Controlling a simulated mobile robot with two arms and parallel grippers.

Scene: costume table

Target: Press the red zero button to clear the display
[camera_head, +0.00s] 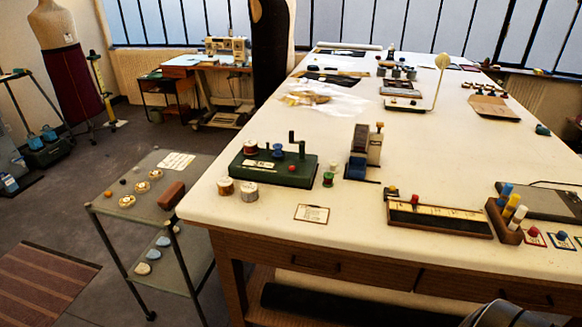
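A low dark device (438,217) with a pale ruler-like strip lies near the table's front edge, right of centre. Another small red round piece (533,232) lies on a card at the front right. I cannot tell which red piece is the zero button, and no display reading is legible. Neither gripper is in view. A dark grey curved part at the bottom right edge may be part of my arm.
The large white table (260,215) fills the right. A green winder (273,165) with spools, a grey upright device (365,152), a brown marker holder (505,219) and a grey flat device (545,201) stand on it. A grey trolley (150,205) stands left; the table's front middle is mostly clear.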

